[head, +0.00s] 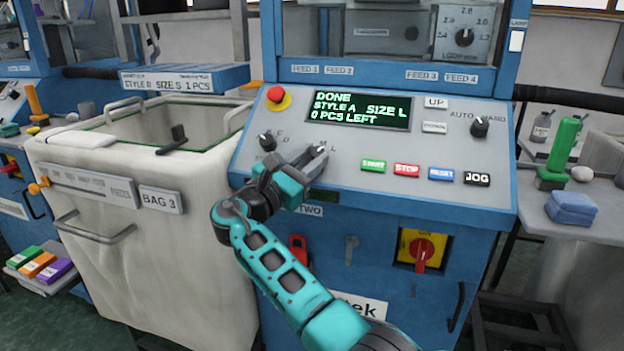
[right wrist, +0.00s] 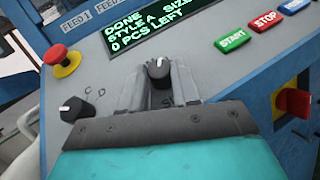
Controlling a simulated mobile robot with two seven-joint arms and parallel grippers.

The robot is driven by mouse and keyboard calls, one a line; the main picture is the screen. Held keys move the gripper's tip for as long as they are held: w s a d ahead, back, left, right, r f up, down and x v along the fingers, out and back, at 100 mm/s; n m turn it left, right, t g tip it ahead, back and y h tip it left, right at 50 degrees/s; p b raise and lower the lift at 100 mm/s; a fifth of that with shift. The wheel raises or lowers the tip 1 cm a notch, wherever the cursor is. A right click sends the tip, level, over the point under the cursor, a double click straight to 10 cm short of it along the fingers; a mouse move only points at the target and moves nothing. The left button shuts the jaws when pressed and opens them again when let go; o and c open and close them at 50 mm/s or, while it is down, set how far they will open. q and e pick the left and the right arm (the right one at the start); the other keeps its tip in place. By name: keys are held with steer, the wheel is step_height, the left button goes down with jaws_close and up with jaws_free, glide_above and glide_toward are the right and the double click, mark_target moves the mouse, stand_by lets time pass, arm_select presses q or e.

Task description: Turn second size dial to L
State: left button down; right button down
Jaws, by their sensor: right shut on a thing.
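The size dial (right wrist: 158,72) is a small black knob with a white pointer mark on the sloped grey panel (head: 440,140). My right gripper (head: 313,158) is at the panel; in the right wrist view its two fingers (right wrist: 158,85) are shut on the knob, one on each side. In the head view the gripper mostly hides this dial. The display (head: 360,110) reads DONE, STYLE A, SIZE L, 0 PCS LEFT. A label reading TWO (head: 311,211) is below the panel, partly covered by my arm. My left gripper is not in view.
Another black dial (head: 266,141) is close left of the gripper. A red stop button (head: 275,94) is above it. START (head: 373,166), STOP and other buttons are to the right. A red-and-yellow switch (head: 422,250) is below. A white bin (head: 150,230) stands at left.

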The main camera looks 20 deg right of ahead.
steer(key=shift+w+f+m+g+h+b, duration=0.15)
steer(key=shift+m+g+h+b, duration=0.35)
steer(key=shift+m+g+b, duration=0.4)
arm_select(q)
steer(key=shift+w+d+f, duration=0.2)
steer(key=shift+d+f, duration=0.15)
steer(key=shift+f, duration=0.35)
arm_select(e)
steer(key=shift+m+g, duration=0.4)
steer(key=shift+g, duration=0.1)
steer(key=shift+r, duration=0.2)
steer(key=c, duration=0.8)
jaws_free()
steer(key=shift+a, duration=0.1)
arm_select(q)
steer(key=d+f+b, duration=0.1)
steer(key=b, duration=0.2)
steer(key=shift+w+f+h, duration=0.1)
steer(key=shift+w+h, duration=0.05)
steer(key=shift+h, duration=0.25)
arm_select(e)
steer(key=v, duration=1.2)
steer(key=shift+a+f, duration=0.15)
steer(key=shift+a, duration=0.2)
